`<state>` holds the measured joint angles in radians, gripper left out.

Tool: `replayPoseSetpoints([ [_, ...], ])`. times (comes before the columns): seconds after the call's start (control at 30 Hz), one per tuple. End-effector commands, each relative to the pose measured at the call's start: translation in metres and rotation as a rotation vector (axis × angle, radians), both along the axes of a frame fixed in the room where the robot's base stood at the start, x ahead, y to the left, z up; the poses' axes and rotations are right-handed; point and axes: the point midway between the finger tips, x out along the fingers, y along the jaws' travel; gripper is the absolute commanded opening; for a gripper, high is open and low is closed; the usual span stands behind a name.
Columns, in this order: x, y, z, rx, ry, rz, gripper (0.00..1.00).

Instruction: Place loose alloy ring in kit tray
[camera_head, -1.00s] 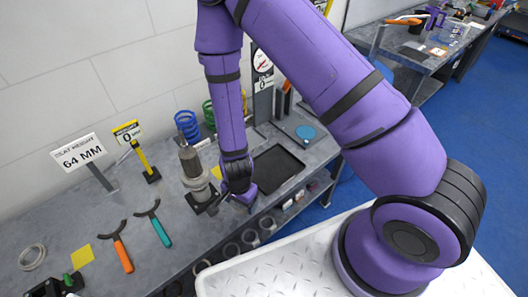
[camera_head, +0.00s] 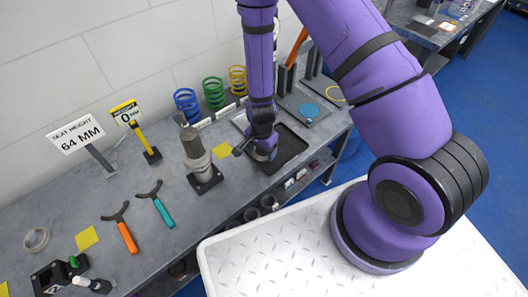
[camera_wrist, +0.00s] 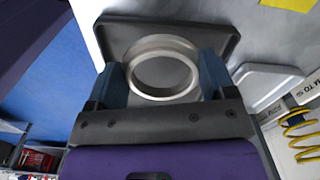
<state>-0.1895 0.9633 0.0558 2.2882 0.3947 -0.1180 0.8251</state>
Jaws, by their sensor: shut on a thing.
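A pale silvery ring (camera_wrist: 163,43) sits between the two fingers of my gripper (camera_wrist: 163,72) in the wrist view. My gripper is shut on it. The dark, shallow, rimmed kit tray (camera_wrist: 120,32) lies behind the ring in that view. In the head view my gripper (camera_head: 264,152) is over the left part of the tray (camera_head: 293,147). The ring is hidden there by the gripper. I cannot tell whether the ring touches the tray floor.
A grey damper (camera_head: 194,150) stands upright on a black base left of the tray. Blue (camera_head: 187,102), green (camera_head: 214,92) and yellow (camera_head: 237,80) springs stand behind. Orange (camera_head: 128,238) and teal (camera_head: 163,212) tools and another ring (camera_head: 36,239) lie left.

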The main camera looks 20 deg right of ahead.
Motion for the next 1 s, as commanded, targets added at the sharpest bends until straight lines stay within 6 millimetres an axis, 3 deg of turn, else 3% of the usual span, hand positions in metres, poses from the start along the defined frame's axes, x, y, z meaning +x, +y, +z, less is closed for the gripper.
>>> replayPoseSetpoints([
  [0.23,0.012,-0.014,-0.002,-0.001,-0.002,-0.001,0.44],
  [0.5,0.01,-0.013,-0.035,0.0,0.001,0.002,0.44],
  [0.9,0.01,-0.013,-0.04,0.0,0.0,0.001,0.44],
  [0.93,0.01,-0.013,-0.04,0.0,0.0,0.001,0.81],
  [1.0,0.01,-0.013,-0.039,0.0,0.0,0.001,0.97],
])
